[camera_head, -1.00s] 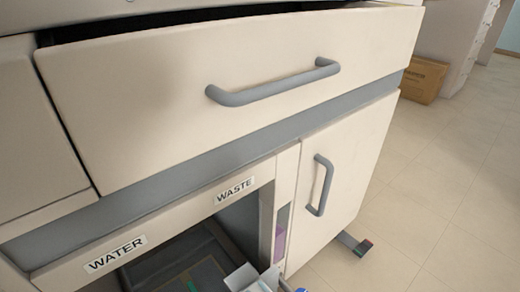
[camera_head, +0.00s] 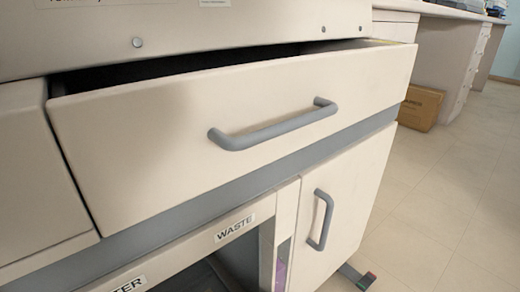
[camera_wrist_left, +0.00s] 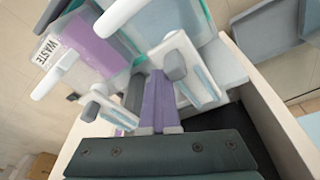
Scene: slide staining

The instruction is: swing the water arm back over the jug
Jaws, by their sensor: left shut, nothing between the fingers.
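In the left wrist view, my left gripper (camera_wrist_left: 158,100) is shut and empty, its narrow fingers reaching up from the dark gripper body. Just beyond the fingertips is a jug with purple contents (camera_wrist_left: 92,45) and a WASTE label (camera_wrist_left: 47,50). A paler, bluish clear container (camera_wrist_left: 165,28) beside it may be the water jug; no label shows on it. White pieces with grey blocks (camera_wrist_left: 185,70) lie close on both sides of the fingers. I cannot tell which part, if any, is the water arm. The head view shows neither gripper and no water arm.
In the head view, a slightly open drawer (camera_head: 300,150) with a grey handle (camera_head: 272,127) juts out above the compartment marked WASTE (camera_head: 234,228). A cabinet door (camera_head: 345,190) is at right. A cardboard box (camera_head: 420,108) stands beyond. The floor (camera_head: 450,200) at right is clear.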

